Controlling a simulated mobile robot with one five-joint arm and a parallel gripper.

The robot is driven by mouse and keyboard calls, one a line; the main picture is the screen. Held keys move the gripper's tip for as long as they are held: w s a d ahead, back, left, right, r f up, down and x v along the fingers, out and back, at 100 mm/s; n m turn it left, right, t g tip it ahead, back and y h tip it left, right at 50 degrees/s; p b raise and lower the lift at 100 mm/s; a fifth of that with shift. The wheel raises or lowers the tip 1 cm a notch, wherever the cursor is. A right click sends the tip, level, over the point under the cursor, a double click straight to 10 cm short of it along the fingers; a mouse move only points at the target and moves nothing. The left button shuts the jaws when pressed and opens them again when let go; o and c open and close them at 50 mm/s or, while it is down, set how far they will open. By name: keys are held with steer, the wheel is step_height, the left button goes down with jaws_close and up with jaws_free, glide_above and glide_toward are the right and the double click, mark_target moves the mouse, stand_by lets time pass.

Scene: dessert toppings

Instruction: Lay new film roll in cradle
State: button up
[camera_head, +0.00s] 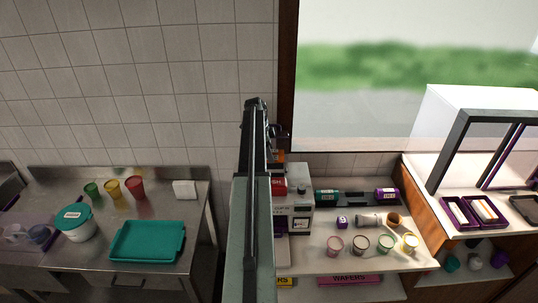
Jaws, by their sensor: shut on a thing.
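My arm rises through the middle of the view, and my gripper (279,131) shows only partly at its right side, small and dark. It is shut on an orange thing (280,156), which looks like a film roll and is mostly hidden by my arm. The orange thing is just above the back of a white machine (299,213) with a red label. I cannot tell whether it touches the machine. The machine's left side, and any cradle on it, are hidden behind my arm.
A dark rack holds a teal roll (327,197) and a purple roll (386,195), with an empty gap between. At left are a teal tray (148,241) and a lidded tub (75,222).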

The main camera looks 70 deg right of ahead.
steer(key=shift+s+f+b, duration=0.15)
steer(key=shift+f+b, duration=0.3)
steer(key=shift+f, duration=0.05)
steer(key=b+x, duration=0.2)
steer(key=w+b+x, duration=0.1)
steer(key=b+x, duration=0.1)
steer(key=shift+s+a+f, duration=0.1)
steer(key=shift+a+f, duration=0.1)
steer(key=shift+f, duration=0.2)
steer(key=o, duration=1.8)
steer(key=shift+c, duration=0.2)
steer(key=shift+o, duration=0.3)
steer(key=o, duration=0.4)
steer(key=shift+c, duration=0.2)
